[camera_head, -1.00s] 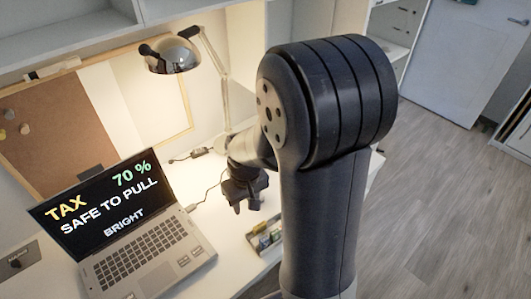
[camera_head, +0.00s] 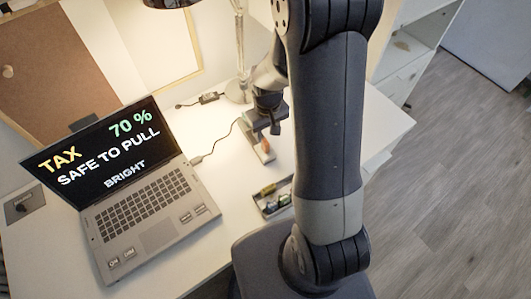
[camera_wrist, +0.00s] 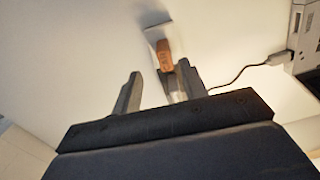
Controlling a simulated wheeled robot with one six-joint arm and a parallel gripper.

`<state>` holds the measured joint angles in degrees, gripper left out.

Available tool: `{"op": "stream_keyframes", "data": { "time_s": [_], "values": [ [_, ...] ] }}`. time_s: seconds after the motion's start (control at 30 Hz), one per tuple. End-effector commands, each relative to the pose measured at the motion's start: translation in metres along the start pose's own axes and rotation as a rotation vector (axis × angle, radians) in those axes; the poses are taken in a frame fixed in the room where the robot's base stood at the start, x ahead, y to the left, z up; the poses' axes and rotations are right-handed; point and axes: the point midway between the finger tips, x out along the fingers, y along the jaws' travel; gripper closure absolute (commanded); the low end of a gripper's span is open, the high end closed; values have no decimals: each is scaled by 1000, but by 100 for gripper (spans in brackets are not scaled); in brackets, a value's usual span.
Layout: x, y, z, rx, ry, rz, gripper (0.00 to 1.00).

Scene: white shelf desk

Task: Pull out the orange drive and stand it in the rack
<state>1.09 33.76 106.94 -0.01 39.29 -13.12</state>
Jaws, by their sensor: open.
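The orange drive (camera_head: 266,146) shows just below my gripper (camera_head: 270,130) in the head view, near the back of the desk. In the wrist view, the orange drive (camera_wrist: 164,55) lies against a pale block (camera_wrist: 153,33), ahead of my gripper (camera_wrist: 159,82). The gripper is open and its fingers are apart; the drive is closer to the right finger, which partly hides what is beneath. I cannot tell whether a finger touches it. A small tray (camera_head: 258,207), apparently the rack, holds several small dark and greenish items in front of the gripper; my arm partly hides it.
An open laptop (camera_head: 133,190) reads "TAX 70 % SAFE TO PULL BRIGHT". A thin cable (camera_head: 222,140) runs from its side toward the drive. A lamp (camera_head: 240,60) stands behind, with an adapter (camera_head: 208,98) beside it. The desk top (camera_head: 385,125) right of my arm is clear.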

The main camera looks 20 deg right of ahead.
Motion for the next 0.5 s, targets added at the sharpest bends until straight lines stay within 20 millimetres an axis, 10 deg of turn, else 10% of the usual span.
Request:
{"op": "stream_keyframes", "data": {
  "time_s": [0.5],
  "values": [
    [52,-7,2,1,-1,0,59]
  ]
}}
